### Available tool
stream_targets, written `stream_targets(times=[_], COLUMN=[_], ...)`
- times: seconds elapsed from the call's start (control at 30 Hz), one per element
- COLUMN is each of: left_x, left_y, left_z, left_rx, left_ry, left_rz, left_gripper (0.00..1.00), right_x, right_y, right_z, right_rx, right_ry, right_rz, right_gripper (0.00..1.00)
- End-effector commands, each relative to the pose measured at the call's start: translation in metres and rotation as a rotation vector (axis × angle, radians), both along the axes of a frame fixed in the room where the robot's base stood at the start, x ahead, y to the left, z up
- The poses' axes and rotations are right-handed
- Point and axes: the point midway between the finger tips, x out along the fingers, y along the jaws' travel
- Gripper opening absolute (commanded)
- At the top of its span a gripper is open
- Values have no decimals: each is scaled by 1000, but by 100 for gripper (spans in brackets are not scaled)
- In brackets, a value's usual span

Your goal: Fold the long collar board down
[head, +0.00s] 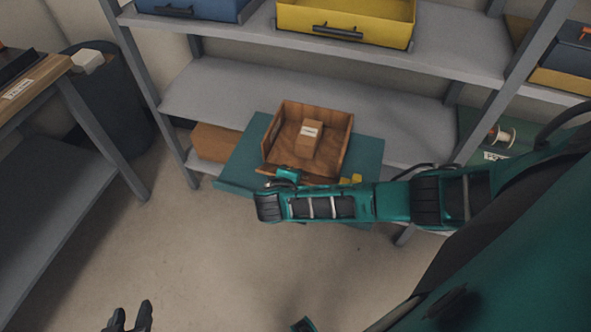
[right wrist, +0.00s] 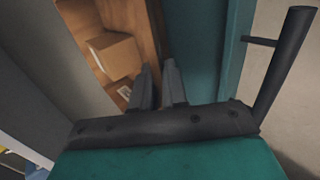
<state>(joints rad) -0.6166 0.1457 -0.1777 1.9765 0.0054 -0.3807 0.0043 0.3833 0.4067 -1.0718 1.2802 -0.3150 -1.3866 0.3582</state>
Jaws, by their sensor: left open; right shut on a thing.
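The wooden collar box (head: 345,150) sits on a teal board (head: 237,160) at the lower shelf. Its back and side boards stand up. Its near long side is partly hidden behind my right arm. In the right wrist view, my right gripper (right wrist: 158,70) is shut on the edge of a thin wooden board (right wrist: 155,28), seemingly the long collar board; its exact tilt is unclear. In the head view the right fingers are hidden by the arm. My left gripper (head: 132,314) is open and empty, low over the floor, far from the box.
A small labelled carton (head: 309,138) lies inside the box; it also shows in the right wrist view (right wrist: 114,54). Blue (head: 195,8) and yellow (head: 345,33) bins stand on the shelf above. A grey shelf post (head: 150,95) stands left. The floor in front is clear.

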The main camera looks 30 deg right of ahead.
Motion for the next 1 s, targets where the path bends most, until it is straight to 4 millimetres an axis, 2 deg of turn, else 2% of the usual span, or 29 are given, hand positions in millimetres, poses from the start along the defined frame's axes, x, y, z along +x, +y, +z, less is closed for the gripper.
stream_targets(times=[0.67, 0.7, 0.9, 1.0], left_x=[2, 2, 2, 2], left_y=[-3, -3, -3, -3], left_z=[1, 1, 2, 2], left_rx=[-6, -6, -6, -6], left_ry=[-6, -6, -6, -6], left_rz=[-3, -3, -3, -3], left_gripper=[43, 43, 43, 43], right_x=[-2, -2, -2, -2], right_y=[1, 1, 1, 1], right_z=[-3, -3, -3, -3], right_rx=[-44, -44, -44, -44], right_ry=[-35, -34, -35, -35], right_rz=[-2, -2, -1, -1], right_gripper=[0, 17, 34, 34])
